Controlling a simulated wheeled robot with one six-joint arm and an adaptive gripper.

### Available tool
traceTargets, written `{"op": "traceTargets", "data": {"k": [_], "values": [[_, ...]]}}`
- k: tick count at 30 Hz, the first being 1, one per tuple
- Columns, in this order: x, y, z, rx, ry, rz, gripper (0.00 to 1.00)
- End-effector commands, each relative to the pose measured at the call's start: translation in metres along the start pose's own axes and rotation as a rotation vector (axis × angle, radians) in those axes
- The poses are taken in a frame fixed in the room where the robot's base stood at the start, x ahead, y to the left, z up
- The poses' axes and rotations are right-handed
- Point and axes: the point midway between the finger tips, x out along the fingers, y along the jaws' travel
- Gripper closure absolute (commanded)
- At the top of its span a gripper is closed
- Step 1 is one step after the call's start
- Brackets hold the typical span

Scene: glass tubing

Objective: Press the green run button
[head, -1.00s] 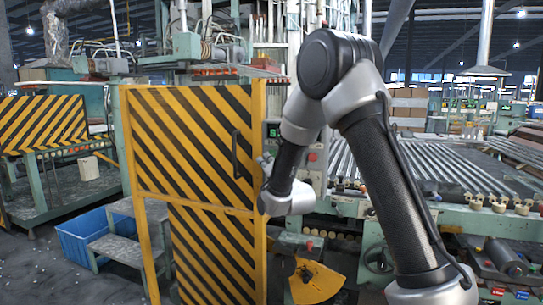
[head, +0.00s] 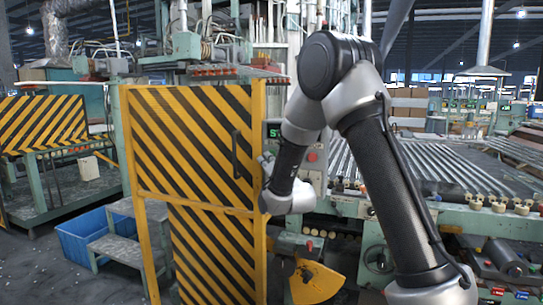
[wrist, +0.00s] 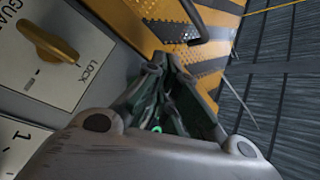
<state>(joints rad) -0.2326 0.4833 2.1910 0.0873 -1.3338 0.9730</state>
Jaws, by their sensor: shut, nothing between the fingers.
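My gripper (wrist: 166,70) fills the middle of the wrist view, its fingers drawn together and empty. A small green glowing part (wrist: 157,128) shows through the gap between the finger links; I cannot tell for sure that it is the run button. In the head view my gripper (head: 266,168) is in front of the control panel (head: 312,178), beside the right post of the striped gate, and small. No green button is clear there. The panel shows a red button (head: 312,157) and a lit green display (head: 273,132).
A yellow rotary knob (wrist: 48,42) on a plate marked LOCK is close at left in the wrist view. The yellow-black gate (head: 195,150) with a dark handle stands left of my gripper. A roller bed of glass tubes (head: 420,165) lies to the right.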

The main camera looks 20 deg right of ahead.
Motion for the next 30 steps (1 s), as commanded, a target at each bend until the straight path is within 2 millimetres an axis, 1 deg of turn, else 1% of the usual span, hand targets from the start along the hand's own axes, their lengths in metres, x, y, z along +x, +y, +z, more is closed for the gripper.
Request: {"op": "traceTargets", "data": {"k": [16,24,30], "values": [[0.0003,0.0002,-0.0003,0.000,0.000,0.000,1.00],[0.0057,0.0040,-0.0048,0.000,0.001,0.000,1.00],[0.0060,0.0041,-0.0047,0.000,0.000,0.000,1.00]]}}
